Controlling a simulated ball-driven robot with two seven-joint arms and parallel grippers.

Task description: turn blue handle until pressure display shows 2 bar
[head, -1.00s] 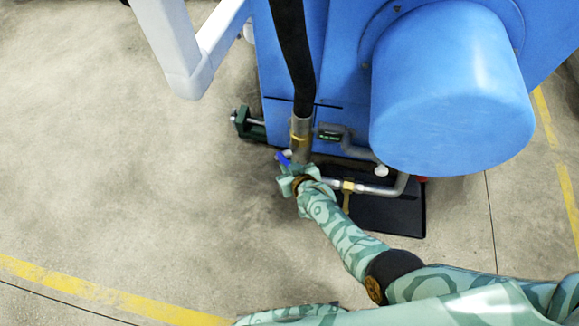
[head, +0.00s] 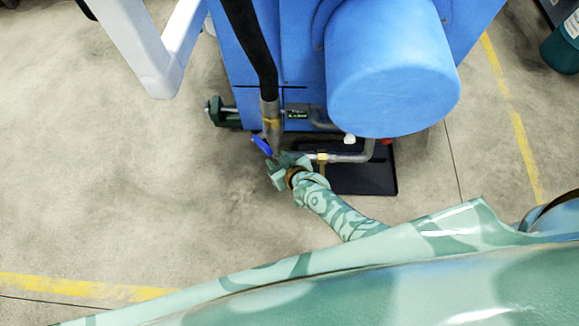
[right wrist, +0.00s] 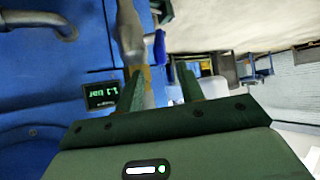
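The blue handle (head: 262,146) sits on the metal pipe at the lower left of the blue machine. In the right wrist view the handle (right wrist: 159,48) shows beyond my fingertips, apparently in line with the gap. My right gripper (head: 274,164) is close below and right of the handle in the head view. In the right wrist view the gripper (right wrist: 160,80) has its two green fingers apart, with nothing seen held. The pressure display (head: 297,113) is right of the pipe. In the right wrist view the display (right wrist: 101,95) seems to read 1.1 bar.
The blue machine (head: 290,65) with a large round housing (head: 390,70) stands behind the handle. A grey pipe (head: 345,156) runs right over a black tray (head: 365,180). A white frame (head: 150,50) is at upper left. The floor at left is clear.

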